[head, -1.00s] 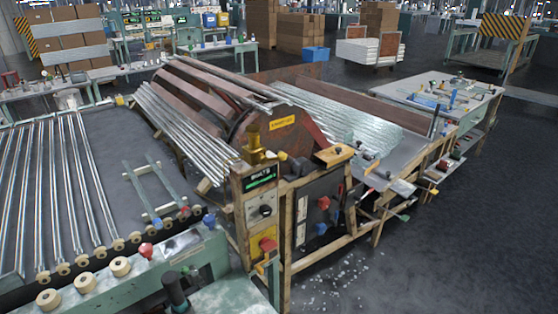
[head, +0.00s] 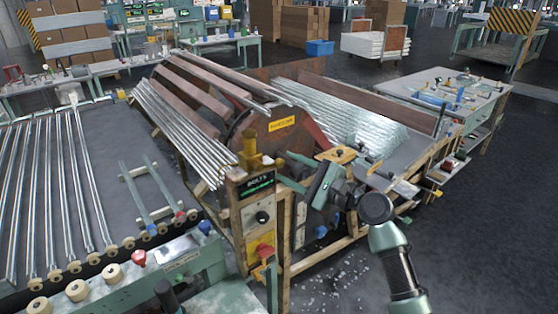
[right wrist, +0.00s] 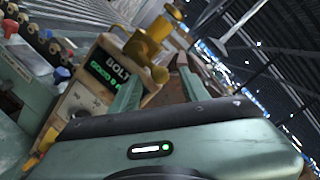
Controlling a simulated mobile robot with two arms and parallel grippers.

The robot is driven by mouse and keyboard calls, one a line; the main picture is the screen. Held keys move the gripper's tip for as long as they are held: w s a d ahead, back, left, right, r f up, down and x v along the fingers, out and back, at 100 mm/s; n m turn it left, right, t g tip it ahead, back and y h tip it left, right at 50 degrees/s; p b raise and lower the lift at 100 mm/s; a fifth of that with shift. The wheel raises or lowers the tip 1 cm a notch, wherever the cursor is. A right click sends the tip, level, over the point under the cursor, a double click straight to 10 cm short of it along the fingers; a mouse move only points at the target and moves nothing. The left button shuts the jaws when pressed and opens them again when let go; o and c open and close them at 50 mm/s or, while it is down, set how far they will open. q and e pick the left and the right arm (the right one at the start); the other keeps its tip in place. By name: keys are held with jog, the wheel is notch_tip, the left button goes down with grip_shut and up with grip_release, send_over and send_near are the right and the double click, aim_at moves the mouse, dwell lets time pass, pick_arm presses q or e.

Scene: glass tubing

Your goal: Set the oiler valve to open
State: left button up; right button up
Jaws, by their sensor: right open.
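The brass-yellow oiler (head: 253,146) stands on top of the control post. It has a cup and a short side fitting that points right. It also shows in the right wrist view (right wrist: 148,42), tilted, just beyond my fingers. I cannot tell how its valve is set. My right gripper (head: 282,170) is open and empty, its fingers pointing left toward the oiler's side fitting. In the right wrist view my two green fingers (right wrist: 160,78) stand apart, with the fitting's end close to the gap; contact cannot be told. My left gripper is not in view.
Below the oiler is the post's panel with a BOLTS display (head: 258,187), a black knob (head: 262,217) and a red switch (head: 266,251). A large rusty drum (head: 275,135) stands behind. Glass tubes (head: 180,125) lie left of it. Open floor (head: 475,240) is at right.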

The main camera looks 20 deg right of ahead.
aim_at(279, 161)
jog(key=shift+p+x, duration=0.3)
jog(key=shift+x, duration=1.7)
grip_shut()
